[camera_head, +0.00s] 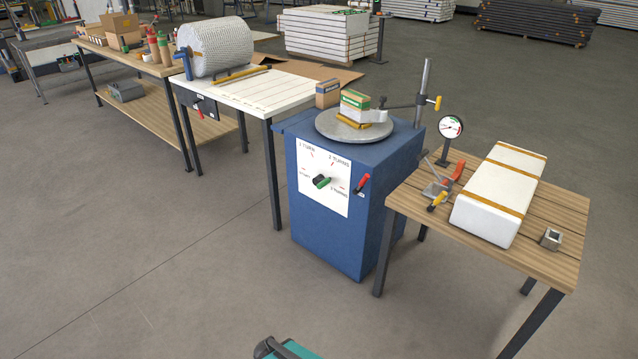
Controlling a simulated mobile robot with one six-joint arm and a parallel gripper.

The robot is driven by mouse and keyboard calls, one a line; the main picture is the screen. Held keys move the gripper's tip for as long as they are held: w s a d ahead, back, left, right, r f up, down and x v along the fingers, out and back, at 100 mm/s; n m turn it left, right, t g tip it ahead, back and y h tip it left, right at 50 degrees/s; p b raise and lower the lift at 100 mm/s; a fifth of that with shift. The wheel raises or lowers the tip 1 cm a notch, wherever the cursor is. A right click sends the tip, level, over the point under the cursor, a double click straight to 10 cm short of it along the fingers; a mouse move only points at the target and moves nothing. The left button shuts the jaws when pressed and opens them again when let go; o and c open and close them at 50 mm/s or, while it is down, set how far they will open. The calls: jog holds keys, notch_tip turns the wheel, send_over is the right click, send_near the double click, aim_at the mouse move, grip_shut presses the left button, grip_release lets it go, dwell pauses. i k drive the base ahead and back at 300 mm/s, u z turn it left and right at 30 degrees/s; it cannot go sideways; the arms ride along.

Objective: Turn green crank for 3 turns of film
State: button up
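A blue cabinet (335,235) stands in the middle of the view. Its front carries a white dial panel (335,205) with labels that read 1 TURN, 2 TURNS and, at the lower right, what looks like 3 TURNS; a left label is too small to read. The green crank (323,183), with a dark part beside it, sits at the panel's centre. Its exact pointing direction is unclear. On top, a round grey turntable (330,128) bears a green-and-white box (355,104) on a yellow-edged stack. My gripper's fingers are not in view; only a teal and dark part shows at the bottom edge.
A red-handled lever (362,183) sits beside the dial panel's right edge. A wooden table (560,262) with a white strapped block (500,193) stands close on the right. A white-topped table (262,92) with a film roll (214,46) stands left. The floor in front is clear.

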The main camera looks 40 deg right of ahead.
aim_at(319, 181)
jog(key=u, duration=0.05)
jog(key=i, duration=0.9)
jog(key=z, duration=0.05)
